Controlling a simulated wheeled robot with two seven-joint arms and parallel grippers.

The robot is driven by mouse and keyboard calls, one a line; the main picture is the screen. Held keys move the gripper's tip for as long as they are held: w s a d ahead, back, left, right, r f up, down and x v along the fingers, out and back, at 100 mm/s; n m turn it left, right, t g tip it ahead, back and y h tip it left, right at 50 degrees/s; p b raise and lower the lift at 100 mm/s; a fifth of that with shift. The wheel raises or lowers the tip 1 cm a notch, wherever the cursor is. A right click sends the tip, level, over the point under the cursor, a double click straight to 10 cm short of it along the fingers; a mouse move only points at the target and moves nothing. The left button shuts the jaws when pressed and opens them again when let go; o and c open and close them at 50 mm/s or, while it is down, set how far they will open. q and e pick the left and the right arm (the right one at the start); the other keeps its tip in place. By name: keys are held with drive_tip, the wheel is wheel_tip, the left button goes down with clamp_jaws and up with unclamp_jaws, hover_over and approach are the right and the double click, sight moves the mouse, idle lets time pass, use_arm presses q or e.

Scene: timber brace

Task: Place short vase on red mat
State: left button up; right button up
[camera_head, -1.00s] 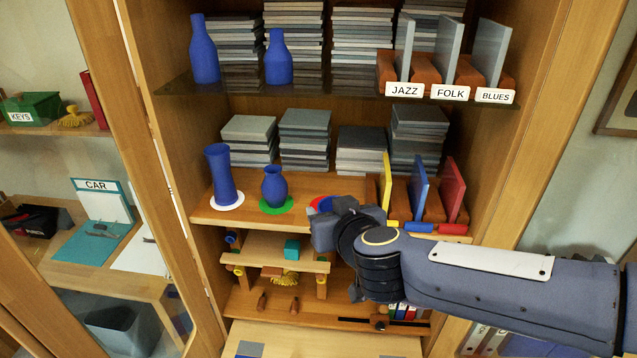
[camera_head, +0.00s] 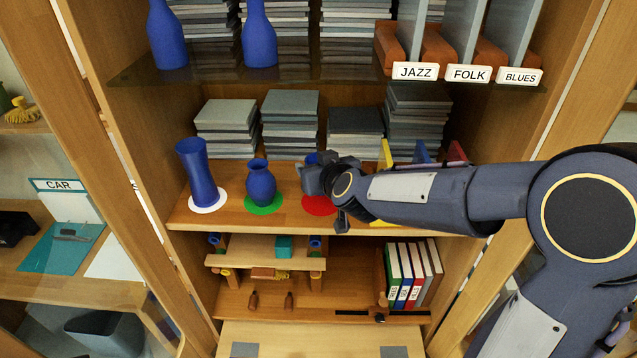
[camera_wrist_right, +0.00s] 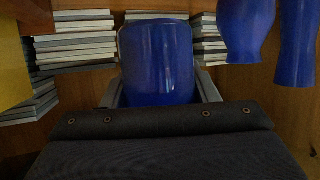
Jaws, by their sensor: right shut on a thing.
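The short vase is blue. In the head view only a small part of it (camera_head: 312,158) shows above my right gripper (camera_head: 320,180). In the right wrist view the vase (camera_wrist_right: 157,62) sits between the fingers, which are shut on it. The red mat (camera_head: 318,206) lies on the middle shelf, below the gripper and partly hidden by it. The held vase appears above the mat; the gripper hides its base, and I cannot tell the gap. My left gripper is not in view.
A tall blue vase (camera_head: 196,172) on a white mat (camera_head: 207,203) and a round blue vase (camera_head: 261,184) on a green mat (camera_head: 262,209) stand left of the red mat. Stacks of grey cases (camera_head: 290,122) stand behind. Coloured upright dividers (camera_head: 386,153) are at the right, partly behind my arm.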

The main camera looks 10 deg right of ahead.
drive_tip(key=w+f, duration=0.1)
drive_tip(key=f, duration=0.1)
drive_tip(key=w+d+f+b, duration=0.1)
drive_tip(key=shift+w+f+b, duration=0.3)
drive_tip(key=shift+w+f, duration=0.1)
drive_tip(key=shift+w+f+b, duration=0.1)
drive_tip(key=shift+f+b, duration=0.35)
drive_tip(key=shift+f, duration=1)
drive_tip(key=shift+f, duration=0.1)
drive_tip(key=o, duration=0.6)
drive_tip(key=shift+f, duration=0.15)
drive_tip(key=o, duration=0.5)
